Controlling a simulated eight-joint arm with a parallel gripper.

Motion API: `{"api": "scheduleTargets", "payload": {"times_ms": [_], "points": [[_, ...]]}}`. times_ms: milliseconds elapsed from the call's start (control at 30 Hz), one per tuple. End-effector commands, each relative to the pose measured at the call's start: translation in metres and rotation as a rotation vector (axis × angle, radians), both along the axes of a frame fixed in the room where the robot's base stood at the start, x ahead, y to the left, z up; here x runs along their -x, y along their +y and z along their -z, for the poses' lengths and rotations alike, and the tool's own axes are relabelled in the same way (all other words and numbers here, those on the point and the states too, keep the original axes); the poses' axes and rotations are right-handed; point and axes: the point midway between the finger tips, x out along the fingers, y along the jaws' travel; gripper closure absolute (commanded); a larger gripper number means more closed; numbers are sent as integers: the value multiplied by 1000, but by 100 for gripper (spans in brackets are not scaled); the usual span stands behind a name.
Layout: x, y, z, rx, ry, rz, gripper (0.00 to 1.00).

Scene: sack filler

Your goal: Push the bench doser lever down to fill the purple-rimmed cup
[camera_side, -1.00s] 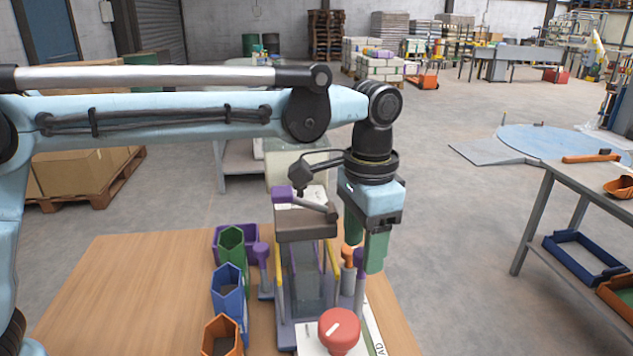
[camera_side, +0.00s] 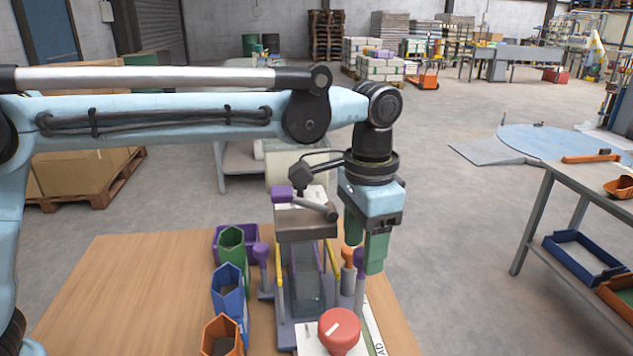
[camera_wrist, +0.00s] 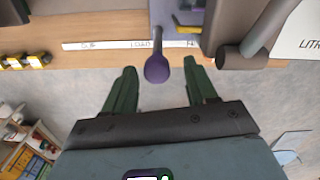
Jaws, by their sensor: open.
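The bench doser (camera_side: 307,230) is the grey machine in the middle of the table in the side view. A lever with a purple knob (camera_wrist: 157,68) points toward my gripper in the wrist view. A purple knob also shows beside my fingers in the side view (camera_side: 360,258). My gripper (camera_wrist: 160,82) is open, with its two green fingers apart on either side of the knob. I cannot tell whether they touch it. My gripper (camera_side: 365,240) hangs at the doser's right side in the side view. I cannot make out a purple-rimmed cup for certain; a purple container (camera_side: 221,238) is partly hidden behind a green one.
Green (camera_side: 231,240), blue (camera_side: 228,293) and orange (camera_side: 221,337) hexagonal containers stand left of the doser. A red knob (camera_side: 338,330) is at the front, and an orange knob (camera_side: 347,254) stands near my fingers. The wooden table (camera_side: 130,290) is clear at the left.

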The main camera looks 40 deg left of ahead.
Motion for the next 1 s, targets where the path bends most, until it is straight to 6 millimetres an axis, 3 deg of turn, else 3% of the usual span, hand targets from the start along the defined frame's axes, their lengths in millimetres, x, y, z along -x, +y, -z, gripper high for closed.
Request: {"api": "scheduleTargets", "payload": {"times_ms": [333,467,600,633,700,767,1000], "points": [[0,0,0,0,0,0,43],[-3,2,-1,-2,-8,1,63],[-20,13,-5,-17,-54,12,84],[-26,17,-7,-22,-71,15,83],[-23,27,-24,-17,-74,-25,65],[-21,36,-39,-13,-77,-66,100],[2,76,-101,10,-82,-246,100]]}}
